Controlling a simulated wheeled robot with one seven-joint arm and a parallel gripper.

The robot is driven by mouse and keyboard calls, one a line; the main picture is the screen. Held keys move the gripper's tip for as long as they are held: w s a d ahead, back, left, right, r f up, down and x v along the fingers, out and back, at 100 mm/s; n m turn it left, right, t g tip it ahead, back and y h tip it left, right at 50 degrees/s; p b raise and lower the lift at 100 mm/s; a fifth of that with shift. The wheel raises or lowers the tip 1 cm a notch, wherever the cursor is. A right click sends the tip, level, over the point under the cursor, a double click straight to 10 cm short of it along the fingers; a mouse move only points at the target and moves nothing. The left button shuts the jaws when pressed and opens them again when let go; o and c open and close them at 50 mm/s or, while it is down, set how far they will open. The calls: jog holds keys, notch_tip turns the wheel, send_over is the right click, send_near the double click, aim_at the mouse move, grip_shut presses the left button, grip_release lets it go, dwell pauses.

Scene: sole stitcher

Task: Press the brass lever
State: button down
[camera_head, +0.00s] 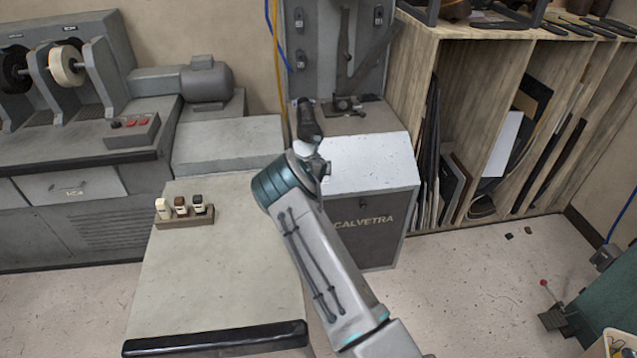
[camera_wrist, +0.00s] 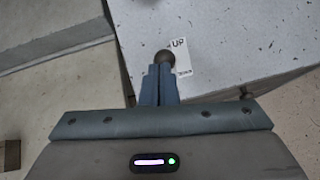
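The lever's round knob (camera_wrist: 165,58), dark brownish here, shows in the wrist view just past my fingertips. It is in front of a small white label (camera_wrist: 182,62) reading "UP", with a second word lower down too small to read surely. My gripper (camera_wrist: 160,76) has its two fingers together, with only a thin line between them. I cannot tell whether the tips touch the knob; the lever's shaft is hidden. In the head view my arm reaches the left side of the grey CALVETRA machine (camera_head: 375,218), and the fingers and lever cannot be clearly made out.
A worktable (camera_head: 225,270) stands left of my arm, with a small wooden rack (camera_head: 185,221) of bottles on it. A grinder bench (camera_head: 75,165) is at the far left. Wooden shelving (camera_head: 465,90) stands to the right. The floor (camera_head: 450,275) in front of it is mostly clear.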

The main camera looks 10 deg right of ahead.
jog(key=shift+w+d+r, duration=0.1)
jog(key=shift+w+r, duration=0.25)
jog(key=shift+w, duration=0.25)
jog(key=shift+w+d+r, duration=0.1)
jog(key=shift+w+r, duration=0.2)
jog(key=shift+w, duration=0.25)
jog(key=shift+s, duration=0.1)
jog(key=w+r+b+v, duration=0.1)
jog(key=b+v, duration=0.3)
jog(key=v, duration=0.8)
jog(key=shift+s+a+r, duration=0.25)
jog(key=shift+a+r, duration=0.05)
jog(key=shift+r, duration=0.2)
